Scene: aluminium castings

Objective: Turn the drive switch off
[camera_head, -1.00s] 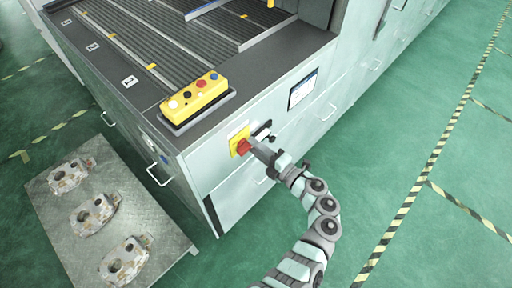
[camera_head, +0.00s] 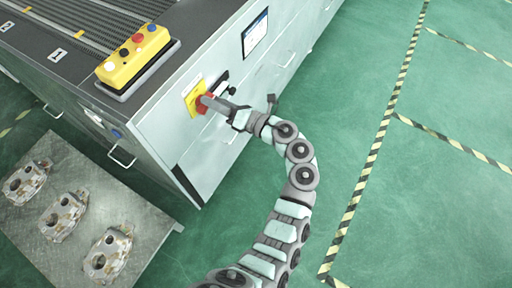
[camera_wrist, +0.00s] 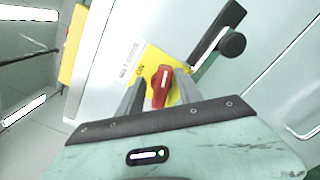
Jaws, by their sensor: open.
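The drive switch is a red rotary knob (camera_head: 202,106) on a yellow plate (camera_head: 190,98) on the pale front panel of the machine. In the wrist view the red knob (camera_wrist: 161,86) stands between my two fingers, with its grip roughly upright in the picture and "ON" lettered on the yellow plate (camera_wrist: 182,94) just above it. My gripper (camera_head: 208,101) is open at the switch, one finger on each side of the knob (camera_wrist: 160,88). I cannot tell whether the fingers touch it. In the head view the fingers partly hide the knob.
A black handle (camera_wrist: 217,32) sticks out close beside the switch. A yellow button box (camera_head: 133,60) sits on the machine top above it. A screen (camera_head: 255,33) is on the panel to the right. Castings lie on a metal plate (camera_head: 150,222) at lower left. The green floor at right is clear.

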